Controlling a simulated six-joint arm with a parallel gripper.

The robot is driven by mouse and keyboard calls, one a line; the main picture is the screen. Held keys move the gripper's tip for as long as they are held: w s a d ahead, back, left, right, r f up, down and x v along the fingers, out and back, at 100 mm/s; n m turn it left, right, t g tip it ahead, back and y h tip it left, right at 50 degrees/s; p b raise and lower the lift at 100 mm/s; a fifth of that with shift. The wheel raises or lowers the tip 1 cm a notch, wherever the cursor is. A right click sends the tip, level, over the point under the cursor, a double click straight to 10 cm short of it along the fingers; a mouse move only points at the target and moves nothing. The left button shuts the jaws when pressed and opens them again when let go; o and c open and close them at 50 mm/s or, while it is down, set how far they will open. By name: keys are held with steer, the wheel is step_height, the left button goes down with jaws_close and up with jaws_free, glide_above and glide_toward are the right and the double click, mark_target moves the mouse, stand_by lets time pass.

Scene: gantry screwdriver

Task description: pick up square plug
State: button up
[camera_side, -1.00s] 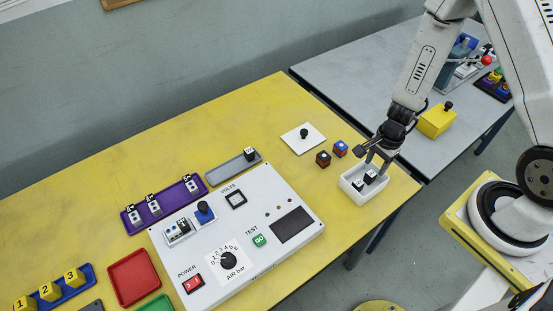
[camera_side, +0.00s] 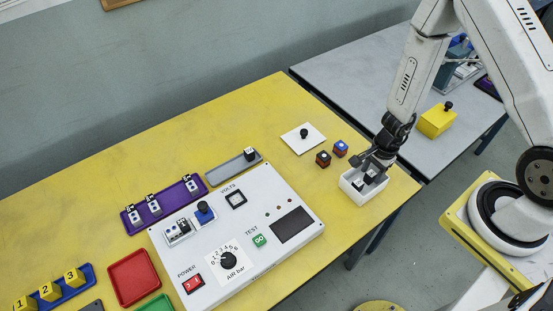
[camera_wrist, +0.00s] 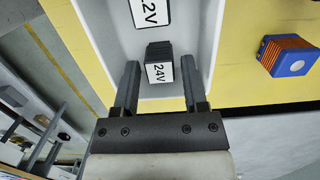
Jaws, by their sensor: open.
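My gripper (camera_side: 373,167) is open and reaches down into a small white bin (camera_side: 362,194) at the right end of the yellow table. In the wrist view its fingers (camera_wrist: 161,75) stand on either side of a dark block with a white 24V label (camera_wrist: 162,70); I see no clear contact. A second labelled block (camera_wrist: 149,10), reading "2V" at the frame edge, lies beyond it in the bin. Which piece is the square plug, I cannot tell.
The bin walls (camera_wrist: 92,40) rise close around the fingers. A blue and orange block (camera_wrist: 288,56) stands right of the bin in the wrist view. A white plate with a black knob (camera_side: 304,138) and a control panel (camera_side: 265,200) lie to the left.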

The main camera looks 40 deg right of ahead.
steer(key=shift+f, duration=0.6)
stand_by(0.3)
jaws_close()
